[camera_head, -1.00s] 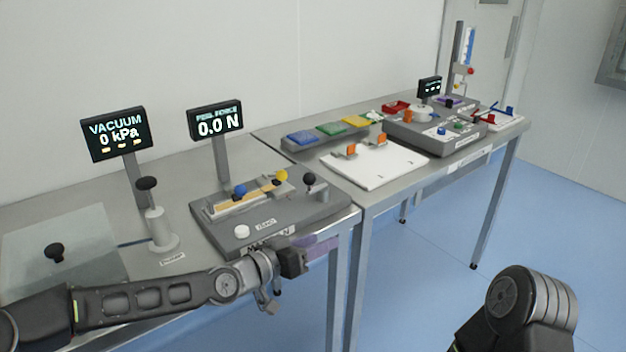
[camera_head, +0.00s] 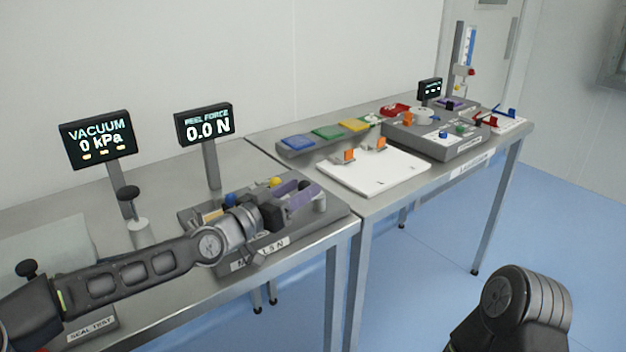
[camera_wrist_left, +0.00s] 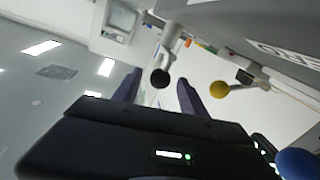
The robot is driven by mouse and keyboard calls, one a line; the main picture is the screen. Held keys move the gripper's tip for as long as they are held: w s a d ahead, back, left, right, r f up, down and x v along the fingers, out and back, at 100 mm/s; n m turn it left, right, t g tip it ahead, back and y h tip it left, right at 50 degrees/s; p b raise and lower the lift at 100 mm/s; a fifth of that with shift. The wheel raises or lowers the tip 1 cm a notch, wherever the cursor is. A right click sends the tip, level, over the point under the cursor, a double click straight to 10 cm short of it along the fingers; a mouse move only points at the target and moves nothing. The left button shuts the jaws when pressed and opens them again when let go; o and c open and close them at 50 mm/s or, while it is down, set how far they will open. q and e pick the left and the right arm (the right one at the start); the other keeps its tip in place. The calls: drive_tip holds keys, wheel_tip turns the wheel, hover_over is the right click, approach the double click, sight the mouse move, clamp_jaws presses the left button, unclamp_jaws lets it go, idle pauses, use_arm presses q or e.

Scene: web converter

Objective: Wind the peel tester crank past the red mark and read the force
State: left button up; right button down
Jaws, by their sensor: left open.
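The peel tester (camera_head: 190,217) is a grey block on the near table, largely covered by my left arm. Its display (camera_head: 204,125) reads "PEEL FORCE 0.0 N". My left gripper (camera_head: 305,194) is open over the tester's right end, its purple fingers hiding the crank in the head view. In the left wrist view, the crank's black knob (camera_wrist_left: 160,78) appears between the open fingers (camera_wrist_left: 158,90); I cannot tell whether they touch it. A yellow knob (camera_head: 276,182) and a blue knob (camera_head: 230,199) stand on the tester. I cannot make out the red mark. My right gripper is out of view.
A second table on the right holds a white board (camera_head: 375,177) with orange clips, coloured pads (camera_head: 327,132) and a grey device (camera_head: 440,139). Blue floor lies clear in front.

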use_arm(q)
drive_tip(key=x, duration=0.5)
drive_tip(key=shift+p, duration=0.35)
drive_tip(key=shift+c, duration=0.2)
drive_tip(key=shift+s, duration=0.1)
clamp_jaws()
